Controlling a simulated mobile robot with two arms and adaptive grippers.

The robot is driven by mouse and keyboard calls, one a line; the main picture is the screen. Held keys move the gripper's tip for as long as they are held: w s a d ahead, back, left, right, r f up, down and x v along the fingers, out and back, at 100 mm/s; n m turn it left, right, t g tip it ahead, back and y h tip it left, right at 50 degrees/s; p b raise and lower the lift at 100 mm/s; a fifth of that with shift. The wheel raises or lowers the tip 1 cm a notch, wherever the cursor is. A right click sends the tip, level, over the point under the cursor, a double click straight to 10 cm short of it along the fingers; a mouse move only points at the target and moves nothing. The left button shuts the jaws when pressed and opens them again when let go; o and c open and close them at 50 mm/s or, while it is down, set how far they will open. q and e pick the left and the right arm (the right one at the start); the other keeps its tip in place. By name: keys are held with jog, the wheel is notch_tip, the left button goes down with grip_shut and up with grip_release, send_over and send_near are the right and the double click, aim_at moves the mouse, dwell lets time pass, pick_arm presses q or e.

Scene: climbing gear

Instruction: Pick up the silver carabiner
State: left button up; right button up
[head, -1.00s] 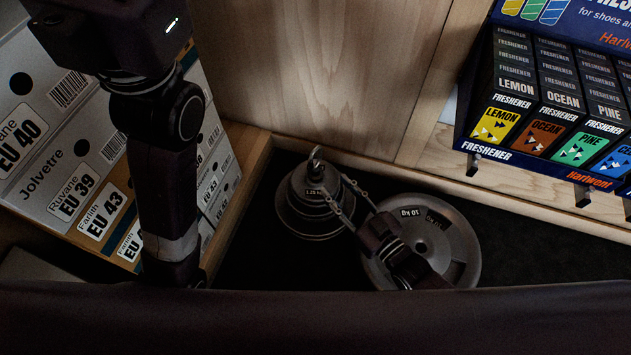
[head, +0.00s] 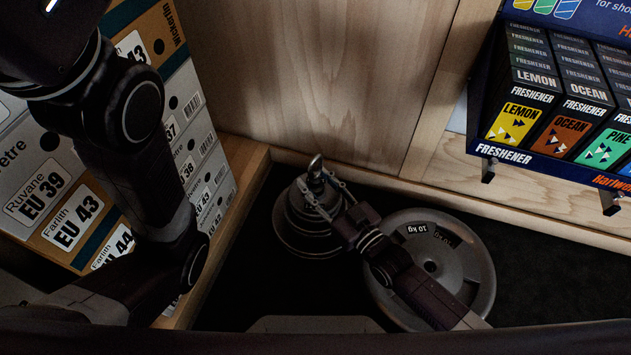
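A small silver loop, which looks like the silver carabiner (head: 316,166), stands at the top of a dark stepped weight (head: 307,228) in the head view. I cannot tell whether it is attached to the weight. My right gripper (head: 311,177) reaches in from the lower right. Its two thin fingers look apart, with their tips on either side of the silver loop's lower part. Contact cannot be made out. My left arm crosses the left side, and its gripper is out of view.
A round 10 kg plate (head: 470,262) lies under my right arm. Shoe boxes (head: 65,205) are stacked at left. A freshener display (head: 480,118) stands at upper right. Wooden panels (head: 330,80) and a low ledge (head: 530,199) bound the dark floor (head: 235,290).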

jog(key=shift+c, duration=0.7)
grip_shut()
jog(key=shift+r, duration=0.1)
